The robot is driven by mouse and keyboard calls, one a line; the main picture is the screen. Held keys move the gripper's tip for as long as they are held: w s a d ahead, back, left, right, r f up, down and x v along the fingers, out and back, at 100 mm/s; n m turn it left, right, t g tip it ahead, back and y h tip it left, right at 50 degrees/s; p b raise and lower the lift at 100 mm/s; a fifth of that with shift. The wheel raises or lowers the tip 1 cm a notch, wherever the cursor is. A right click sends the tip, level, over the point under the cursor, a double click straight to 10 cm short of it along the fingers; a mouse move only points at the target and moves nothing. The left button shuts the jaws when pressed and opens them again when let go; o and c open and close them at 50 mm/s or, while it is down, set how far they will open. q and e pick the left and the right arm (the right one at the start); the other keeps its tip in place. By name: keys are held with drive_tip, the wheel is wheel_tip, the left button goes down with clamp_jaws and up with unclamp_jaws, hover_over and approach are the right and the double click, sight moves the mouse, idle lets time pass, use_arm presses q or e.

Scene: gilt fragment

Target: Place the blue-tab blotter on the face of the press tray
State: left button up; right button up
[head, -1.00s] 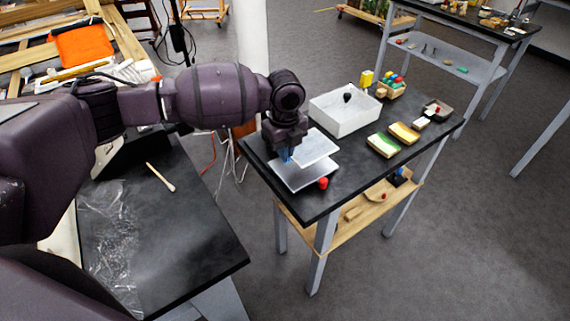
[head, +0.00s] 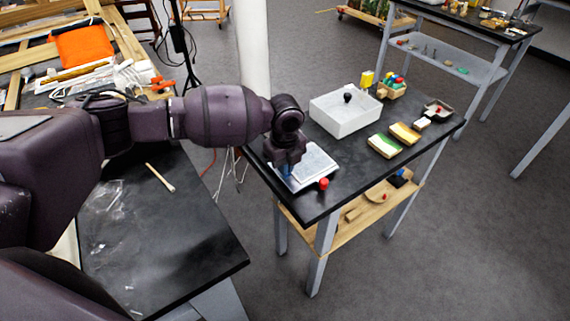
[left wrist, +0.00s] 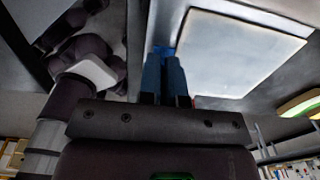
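The blotter (head: 318,160) is a thin white sheet, and its blue tab (left wrist: 163,50) shows between the fingertips in the left wrist view. My left gripper (head: 287,172) points down at the left side of the sheet and is shut on the tab. The grey press tray (head: 298,187) lies under the blotter at the near left of the dark table. The blotter lies over the tray's face, very close to it or touching; I cannot tell which. The wrist view shows the white sheet (left wrist: 240,52) roughly flat. My right gripper is not in view.
A red knob (head: 323,184) stands at the tray's near edge. A white box (head: 345,115) with a black knob stands behind. Green-topped (head: 384,146) and yellow-topped (head: 405,133) blocks, and a basket (head: 392,90), are farther right. The table's near right part is clear.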

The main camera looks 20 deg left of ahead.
use_arm(q)
drive_tip(key=o, duration=0.4)
drive_tip(key=shift+c, duration=0.2)
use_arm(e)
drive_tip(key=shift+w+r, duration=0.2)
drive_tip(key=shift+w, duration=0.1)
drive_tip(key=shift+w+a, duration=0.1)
use_arm(q)
drive_tip(key=shift+r, duration=0.3)
wheel_tip(320, 180, up, 12)
drive_tip(key=shift+f+p, duration=0.15)
drive_tip(key=shift+p, duration=0.2)
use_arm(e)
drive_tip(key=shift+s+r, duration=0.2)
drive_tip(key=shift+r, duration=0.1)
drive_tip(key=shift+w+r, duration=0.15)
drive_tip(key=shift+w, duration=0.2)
